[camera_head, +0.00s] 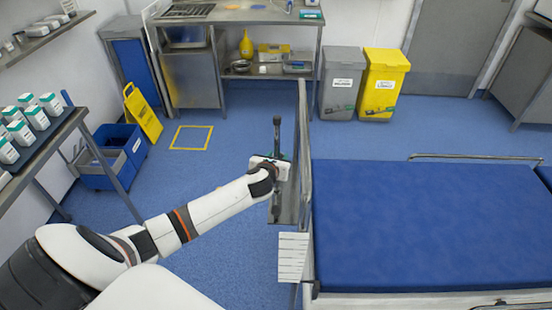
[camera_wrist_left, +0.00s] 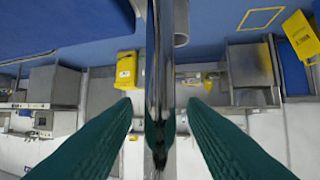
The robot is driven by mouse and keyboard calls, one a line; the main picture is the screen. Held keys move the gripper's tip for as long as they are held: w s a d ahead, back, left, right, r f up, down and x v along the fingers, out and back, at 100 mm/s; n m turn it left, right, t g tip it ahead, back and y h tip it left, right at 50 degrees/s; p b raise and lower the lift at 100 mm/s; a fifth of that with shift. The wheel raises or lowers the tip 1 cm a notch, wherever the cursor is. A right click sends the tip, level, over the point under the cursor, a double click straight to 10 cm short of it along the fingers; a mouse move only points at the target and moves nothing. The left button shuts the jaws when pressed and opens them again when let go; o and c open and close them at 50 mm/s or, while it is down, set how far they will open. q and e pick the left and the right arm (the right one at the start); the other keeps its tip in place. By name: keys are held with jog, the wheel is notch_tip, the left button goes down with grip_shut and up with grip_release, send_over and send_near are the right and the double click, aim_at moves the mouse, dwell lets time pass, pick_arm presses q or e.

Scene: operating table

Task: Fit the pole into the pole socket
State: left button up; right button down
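The pole's dark upper part (camera_head: 276,130) stands upright just beyond the gripper in the head view. The arm hides the pole's lower part, and I cannot make out the socket. My right gripper is not in view.
The blue bed (camera_head: 430,225) and its side rail (camera_head: 305,150) stand right of the gripper. Grey (camera_head: 341,85) and yellow (camera_head: 382,85) bins stand behind. A shelf table (camera_head: 45,145) and blue crates (camera_head: 112,155) are at the left.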

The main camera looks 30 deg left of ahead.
pick_arm(q)
jog(key=v, duration=1.2)
jog(key=s+a+f+n+g+h, duration=0.1)
jog(key=s+f+n+g, duration=0.4)
jog(key=f, duration=1)
jog(key=s+f+n+g+h, duration=0.1)
jog(key=s+f+n, duration=0.65)
jog(key=f, duration=0.75)
jog(key=s+d+f+n+g, duration=0.2)
jog(key=s+f+n, duration=0.3)
jog(key=s, duration=0.5)
jog(key=s+d+f+n+g+h, duration=0.1)
jog(key=s+d+f+n, duration=0.4)
jog(key=s, duration=0.5)
jog(key=s+d+f+n+g+h, duration=0.1)
jog(key=s+d+f+n+g, duration=0.1)
jog(key=s+d+f+n, duration=0.2)
jog(key=s+f+n, duration=0.3)
jog(key=s+f, duration=0.1)
jog(key=s, duration=0.2)
jog(key=shift+d+g+p, duration=0.2)
jog(key=shift+g+p, duration=0.1)
jog(key=shift+n, duration=0.25)
